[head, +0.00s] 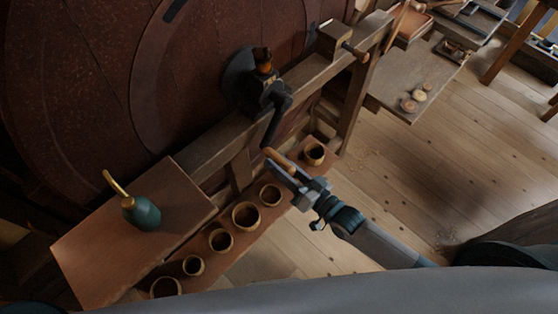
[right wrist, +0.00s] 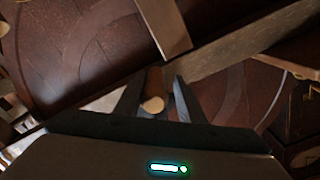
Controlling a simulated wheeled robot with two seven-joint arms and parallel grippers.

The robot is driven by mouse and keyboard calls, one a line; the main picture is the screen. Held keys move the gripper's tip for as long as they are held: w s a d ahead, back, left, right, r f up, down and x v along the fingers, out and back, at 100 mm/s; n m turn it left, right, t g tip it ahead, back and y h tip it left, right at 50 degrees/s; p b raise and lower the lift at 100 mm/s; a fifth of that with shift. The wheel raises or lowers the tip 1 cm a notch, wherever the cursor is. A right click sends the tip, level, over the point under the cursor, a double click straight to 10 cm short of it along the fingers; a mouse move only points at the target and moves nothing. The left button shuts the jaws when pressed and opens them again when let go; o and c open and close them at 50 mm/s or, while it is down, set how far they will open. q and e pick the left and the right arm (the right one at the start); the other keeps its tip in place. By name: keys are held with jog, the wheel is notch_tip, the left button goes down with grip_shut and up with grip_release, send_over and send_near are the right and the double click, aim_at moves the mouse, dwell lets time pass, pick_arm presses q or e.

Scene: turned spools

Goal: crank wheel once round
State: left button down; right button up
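The large dark red-brown wheel (head: 75,75) fills the upper left of the head view and the back of the right wrist view (right wrist: 75,60). Its black crank arm (head: 274,122) hangs down from a dark hub (head: 240,80) and ends in a wooden handle (head: 279,159). My right gripper (head: 286,170) is at this handle. In the right wrist view the round handle end (right wrist: 153,104) lies between the fingers of the gripper (right wrist: 159,84), nearer the left one. A gap shows on the right, so the gripper looks open around it. My left gripper is not in view.
A wooden board with a green oil can (head: 142,213) stands at lower left. Several small wooden cups (head: 246,215) line a low shelf beneath the crank. A wooden beam (head: 215,143) runs behind the crank. A bench (head: 405,75) stands at upper right. The floor (head: 415,165) at right is open.

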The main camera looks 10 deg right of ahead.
aim_at(293, 176)
jog(key=shift+s+a+r+m, duration=0.2)
jog(key=shift+a+r+m, duration=0.1)
jog(key=shift+m, duration=0.1)
jog(key=shift+d+f, duration=0.1)
jog(key=shift+w+d+f, duration=0.1)
jog(key=shift+d+f, duration=0.05)
jog(key=shift+d, duration=0.1)
dwell(0.3)
jog(key=shift+d, duration=0.15)
jog(key=shift+p+v, duration=0.45)
jog(key=shift+v, duration=1.8)
jog(key=p+v, duration=0.1)
jog(key=v, duration=0.5)
jog(key=shift+r, duration=0.25)
